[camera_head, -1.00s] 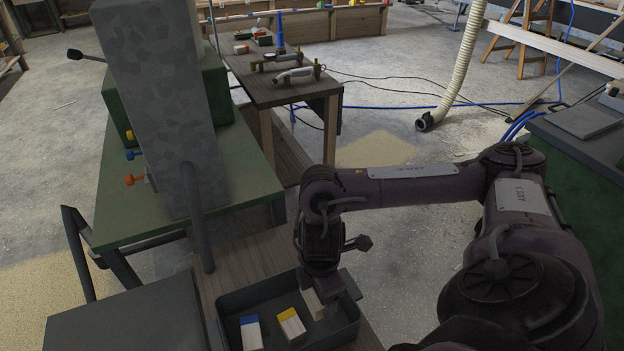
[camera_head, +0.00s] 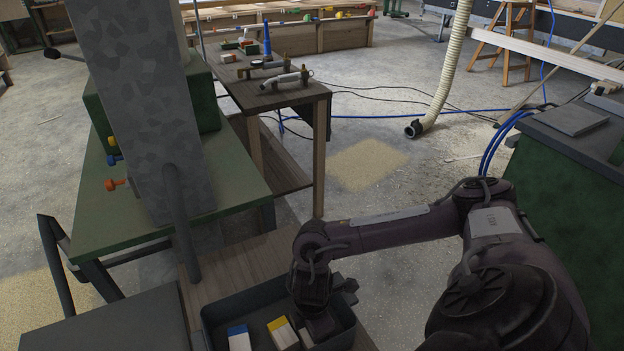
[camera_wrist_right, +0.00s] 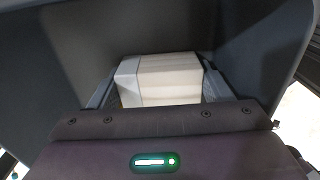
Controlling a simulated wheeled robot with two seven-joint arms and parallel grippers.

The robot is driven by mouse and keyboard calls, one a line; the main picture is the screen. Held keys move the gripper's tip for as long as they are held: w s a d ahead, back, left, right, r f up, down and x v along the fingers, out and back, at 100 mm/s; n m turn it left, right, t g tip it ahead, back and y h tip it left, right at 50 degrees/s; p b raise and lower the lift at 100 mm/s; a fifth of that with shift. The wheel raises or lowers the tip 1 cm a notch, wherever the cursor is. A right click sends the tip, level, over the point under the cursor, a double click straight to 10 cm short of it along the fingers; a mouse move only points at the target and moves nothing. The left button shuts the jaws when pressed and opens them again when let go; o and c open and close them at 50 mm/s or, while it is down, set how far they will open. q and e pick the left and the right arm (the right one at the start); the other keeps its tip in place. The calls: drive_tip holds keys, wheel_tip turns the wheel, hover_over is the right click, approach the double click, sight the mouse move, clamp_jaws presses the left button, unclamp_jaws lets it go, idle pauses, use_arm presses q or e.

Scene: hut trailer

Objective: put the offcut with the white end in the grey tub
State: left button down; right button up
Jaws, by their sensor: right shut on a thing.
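The offcut with the white end (camera_wrist_right: 160,80) is a pale wooden block between the fingers of my right gripper in the right wrist view; its whiter end is at the left. My right gripper (camera_head: 318,328) is shut on it, down inside the dark grey tub (camera_head: 232,300) in the head view. There the arm hides most of the block. Whether the block touches the tub floor cannot be told. Dark tub walls surround the gripper in the wrist view. My left gripper is out of view.
An offcut with a blue end (camera_head: 238,338) and one with a yellow end (camera_head: 283,333) lie in the tub, left of my gripper. A green table (camera_head: 130,215) with a tall grey column (camera_head: 145,100) stands behind left. A wooden bench (camera_head: 285,95) is farther back.

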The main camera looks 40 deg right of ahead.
drive_tip(key=o, duration=0.6)
drive_tip(key=shift+f, duration=0.15)
drive_tip(key=shift+c, duration=0.2)
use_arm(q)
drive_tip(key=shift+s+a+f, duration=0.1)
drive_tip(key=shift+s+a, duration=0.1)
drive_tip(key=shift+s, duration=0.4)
use_arm(e)
drive_tip(key=shift+o, duration=0.7)
drive_tip(key=shift+r, duration=0.35)
wheel_tip(320, 180, up, 4)
drive_tip(key=shift+w+r+p, duration=0.1)
drive_tip(key=shift+r+p, duration=0.15)
drive_tip(key=shift+p, duration=0.35)
use_arm(q)
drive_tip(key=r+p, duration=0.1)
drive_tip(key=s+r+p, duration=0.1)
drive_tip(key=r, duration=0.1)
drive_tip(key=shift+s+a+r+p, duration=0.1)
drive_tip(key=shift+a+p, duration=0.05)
drive_tip(key=shift+p, duration=0.15)
use_arm(e)
wheel_tip(320, 180, up, 7)
drive_tip(key=shift+r, duration=0.15)
